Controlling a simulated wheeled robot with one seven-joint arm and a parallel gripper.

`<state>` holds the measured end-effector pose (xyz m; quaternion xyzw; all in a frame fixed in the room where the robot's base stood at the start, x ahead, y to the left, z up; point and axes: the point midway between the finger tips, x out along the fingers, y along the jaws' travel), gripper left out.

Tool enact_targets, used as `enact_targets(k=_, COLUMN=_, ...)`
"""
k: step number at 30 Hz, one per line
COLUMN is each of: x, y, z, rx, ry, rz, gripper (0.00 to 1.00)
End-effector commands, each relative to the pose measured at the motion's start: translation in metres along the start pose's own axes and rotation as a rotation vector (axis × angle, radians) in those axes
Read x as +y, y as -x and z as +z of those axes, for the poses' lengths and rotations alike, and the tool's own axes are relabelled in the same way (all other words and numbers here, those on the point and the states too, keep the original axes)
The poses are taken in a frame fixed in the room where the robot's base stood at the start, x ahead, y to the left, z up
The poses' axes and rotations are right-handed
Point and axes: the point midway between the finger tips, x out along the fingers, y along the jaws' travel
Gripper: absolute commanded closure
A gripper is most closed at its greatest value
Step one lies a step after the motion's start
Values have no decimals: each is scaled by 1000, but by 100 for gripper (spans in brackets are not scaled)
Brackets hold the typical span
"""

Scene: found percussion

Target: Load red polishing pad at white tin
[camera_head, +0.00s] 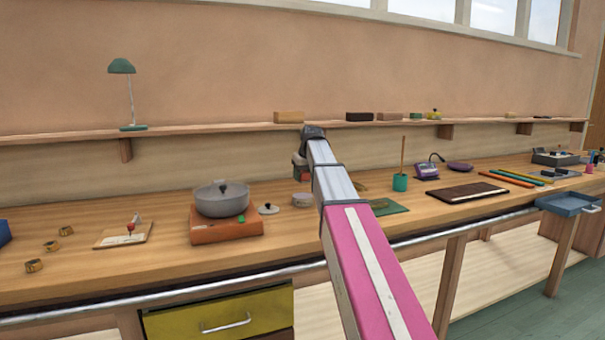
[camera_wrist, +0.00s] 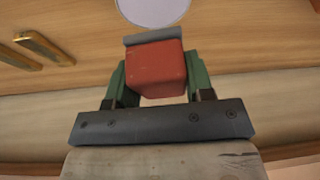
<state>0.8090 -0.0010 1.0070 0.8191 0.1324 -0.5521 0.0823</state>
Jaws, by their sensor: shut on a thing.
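The red polishing pad (camera_wrist: 154,70) is a red block with a grey strip along its far edge. My gripper (camera_wrist: 157,78) is shut on it, with one green finger on each side. In the head view the pad (camera_head: 301,175) shows small below my gripper (camera_head: 301,166), above the bench. The white tin (camera_head: 302,200) stands on the bench below it, near the middle. In the wrist view the tin (camera_wrist: 152,8) is a pale disc cut off by the top edge, just beyond the pad and apart from it in the picture.
A green mat (camera_head: 388,207) lies to the right, partly behind my arm. Two brass pieces (camera_wrist: 43,47) show in the wrist view.

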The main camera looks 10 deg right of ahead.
Motion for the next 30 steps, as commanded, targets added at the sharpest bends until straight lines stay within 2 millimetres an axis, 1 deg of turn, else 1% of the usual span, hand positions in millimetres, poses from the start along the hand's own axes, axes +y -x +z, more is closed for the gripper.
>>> enact_targets(k=12, x=0, y=-35, z=15, rx=0, ry=0, rz=0, gripper=71)
enact_targets(k=16, x=0, y=-44, z=18, rx=-1, ry=0, rz=0, gripper=71)
enact_targets(k=21, x=0, y=-48, z=20, rx=0, ry=0, rz=0, gripper=71)
enact_targets(k=30, x=1, y=-47, z=19, rx=0, ry=0, rz=0, gripper=71)
